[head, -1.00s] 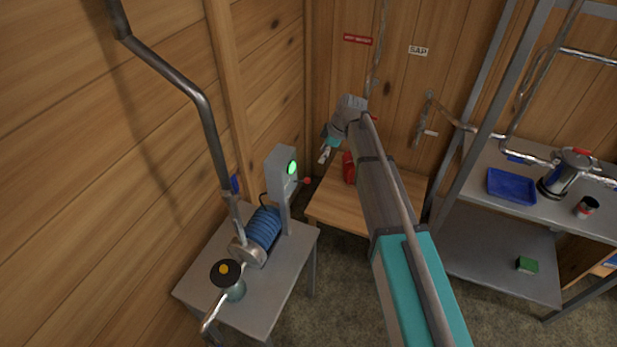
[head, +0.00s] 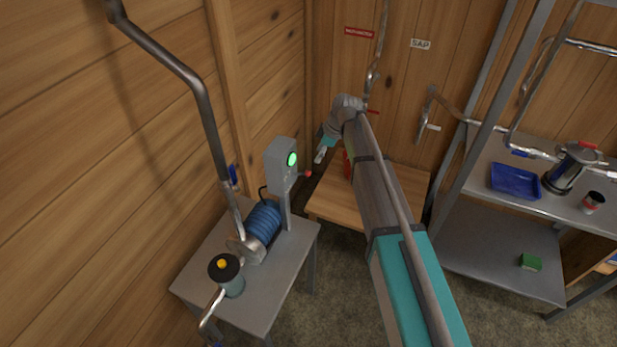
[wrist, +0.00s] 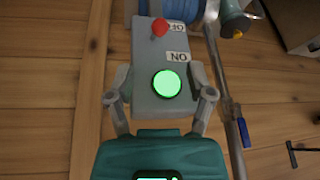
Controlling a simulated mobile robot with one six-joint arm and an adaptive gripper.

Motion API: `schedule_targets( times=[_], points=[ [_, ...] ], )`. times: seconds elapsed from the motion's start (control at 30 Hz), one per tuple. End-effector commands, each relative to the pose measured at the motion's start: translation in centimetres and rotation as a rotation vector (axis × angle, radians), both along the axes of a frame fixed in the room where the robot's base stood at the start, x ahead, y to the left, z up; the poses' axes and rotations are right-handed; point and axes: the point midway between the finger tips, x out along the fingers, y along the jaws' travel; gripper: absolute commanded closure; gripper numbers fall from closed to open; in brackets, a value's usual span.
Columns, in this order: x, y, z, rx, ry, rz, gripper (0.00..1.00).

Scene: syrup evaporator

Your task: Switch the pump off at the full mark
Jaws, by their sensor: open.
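The pump's grey switch box (head: 279,163) stands on a post above the blue pump motor (head: 263,222), with a lit green lamp (head: 292,159). Its red-knobbed lever (head: 308,174) sticks out to the right. In the wrist view the box (wrist: 147,62) lies ahead, with the glowing lamp (wrist: 167,84), an ON label (wrist: 178,57) and an OFF label upside down. The red knob (wrist: 160,28) appears beside the OFF label; its exact setting is unclear. My gripper (head: 320,155) is open and empty, close to the knob. In the wrist view its spread fingers (wrist: 160,88) flank the lamp end of the box.
The pump stands on a grey table (head: 240,306) by the plank wall. A wooden table (head: 335,207) with a red object (head: 347,165) is under my arm. A shelf at right holds a blue tray (head: 515,181), a steel pot (head: 569,170) and a small can (head: 592,202).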

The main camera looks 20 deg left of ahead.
Motion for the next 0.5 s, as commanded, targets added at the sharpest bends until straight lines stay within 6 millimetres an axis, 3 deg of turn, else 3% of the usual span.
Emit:
schedule_targets(
  times=[0.5],
  points=[
    [-0.5, 1.5, -4.5, 0.000, 0.000, 0.000, 0.31]
  ],
)
